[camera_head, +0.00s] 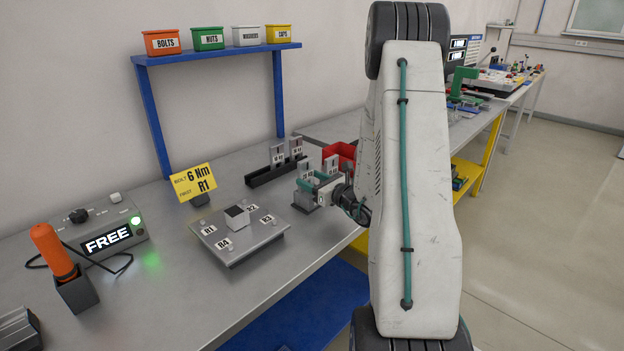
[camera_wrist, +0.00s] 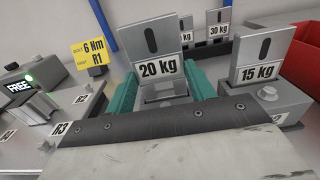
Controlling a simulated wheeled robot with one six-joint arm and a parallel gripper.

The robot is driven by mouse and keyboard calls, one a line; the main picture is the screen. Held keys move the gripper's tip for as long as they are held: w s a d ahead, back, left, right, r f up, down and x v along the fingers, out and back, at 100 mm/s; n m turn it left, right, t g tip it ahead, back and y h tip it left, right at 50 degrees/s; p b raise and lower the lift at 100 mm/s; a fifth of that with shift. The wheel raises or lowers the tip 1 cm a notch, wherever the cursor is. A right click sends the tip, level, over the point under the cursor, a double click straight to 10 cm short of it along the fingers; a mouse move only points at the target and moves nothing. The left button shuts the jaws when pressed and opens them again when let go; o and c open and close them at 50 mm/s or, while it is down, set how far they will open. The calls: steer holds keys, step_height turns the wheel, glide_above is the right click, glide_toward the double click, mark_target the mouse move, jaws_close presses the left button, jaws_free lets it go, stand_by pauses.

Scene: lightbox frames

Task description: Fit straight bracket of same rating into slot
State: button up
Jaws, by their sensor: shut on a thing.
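My gripper (camera_head: 314,182) is at the grey brackets right of the middle of the bench. In the wrist view its teal fingers (camera_wrist: 162,92) are shut on the base of a straight grey bracket labelled 20 kg (camera_wrist: 158,44), which stands upright with a dark slot in its plate. A 15 kg bracket (camera_wrist: 262,48) stands to its right, apart from the fingers. A 30 kg bracket (camera_wrist: 217,20) and another with a partly hidden label stand behind, in a dark rack (camera_head: 262,176). A metal plate (camera_head: 246,245) marked R1 to R4 carries a small cube-like block (camera_head: 237,217).
A yellow card (camera_head: 194,181) reads 6 Nm, R1. A control box (camera_head: 105,236) shows FREE with a green light. An orange-handled tool (camera_head: 53,250) stands in a holder at left. A red bin (camera_head: 341,152) is behind my gripper. A blue shelf (camera_head: 220,53) holds labelled bins.

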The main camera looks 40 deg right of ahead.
steer(key=shift+f, duration=1.5)
steer(key=o, duration=1.2)
steer(key=shift+o, duration=0.2)
steer(key=shift+s, duration=0.1)
steer(key=s, duration=0.7)
steer(key=shift+d, duration=0.1)
steer(key=shift+s, duration=0.35)
